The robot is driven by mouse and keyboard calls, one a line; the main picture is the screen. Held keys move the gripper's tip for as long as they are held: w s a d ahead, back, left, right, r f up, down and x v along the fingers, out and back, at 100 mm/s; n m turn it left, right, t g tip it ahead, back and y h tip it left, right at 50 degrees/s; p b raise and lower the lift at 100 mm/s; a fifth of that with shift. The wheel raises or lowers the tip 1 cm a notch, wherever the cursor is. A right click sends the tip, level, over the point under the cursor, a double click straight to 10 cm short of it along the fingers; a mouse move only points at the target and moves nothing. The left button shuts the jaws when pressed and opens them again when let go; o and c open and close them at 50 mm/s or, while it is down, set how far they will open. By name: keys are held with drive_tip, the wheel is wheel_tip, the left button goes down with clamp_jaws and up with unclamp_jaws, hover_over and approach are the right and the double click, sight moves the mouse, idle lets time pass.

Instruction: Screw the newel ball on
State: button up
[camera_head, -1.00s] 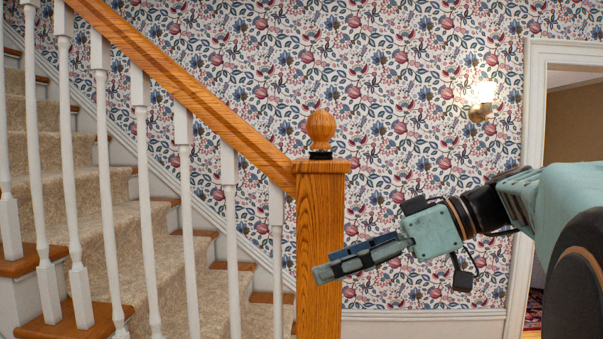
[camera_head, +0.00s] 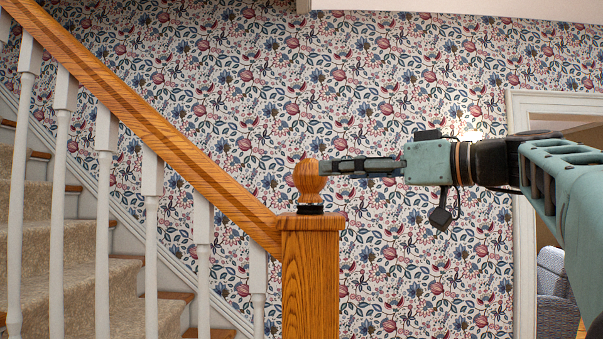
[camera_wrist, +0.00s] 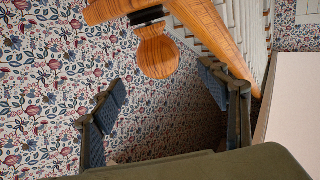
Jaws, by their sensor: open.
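The wooden newel ball (camera_head: 309,178) stands upright over the newel post (camera_head: 311,275), with a dark collar or thread (camera_head: 310,209) showing between them. My gripper (camera_head: 328,168) comes in level from the right at the height of the ball's upper half. Its tips overlap the ball's right edge in the head view. In the wrist view the ball (camera_wrist: 158,55) lies just beyond and between the spread fingers of my gripper (camera_wrist: 160,77), with space on both sides. The fingers are open and hold nothing. I cannot tell whether a tip touches the ball.
The sloping wooden handrail (camera_head: 160,125) meets the post from the upper left, above white balusters (camera_head: 103,200) and carpeted stairs (camera_head: 130,295). A wall with floral paper stands behind. A white door frame (camera_head: 524,220) and a grey chair (camera_head: 556,290) are at right.

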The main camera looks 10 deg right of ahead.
sight(309, 175)
drive_tip(key=p+x, duration=0.1)
drive_tip(key=x, duration=0.7)
drive_tip(key=shift+w+a+f, duration=0.1)
drive_tip(key=shift+w+a, duration=0.1)
drive_tip(key=shift+w, duration=0.05)
drive_tip(key=shift+c, duration=0.4)
drive_tip(key=c, duration=1.2)
drive_tip(key=shift+f, duration=0.1)
drive_tip(key=shift+c, duration=0.2)
drive_tip(key=shift+f+m+t+h+b, duration=0.1)
drive_tip(key=shift+m+t+h+b, duration=0.45)
drive_tip(key=shift+b, duration=0.65)
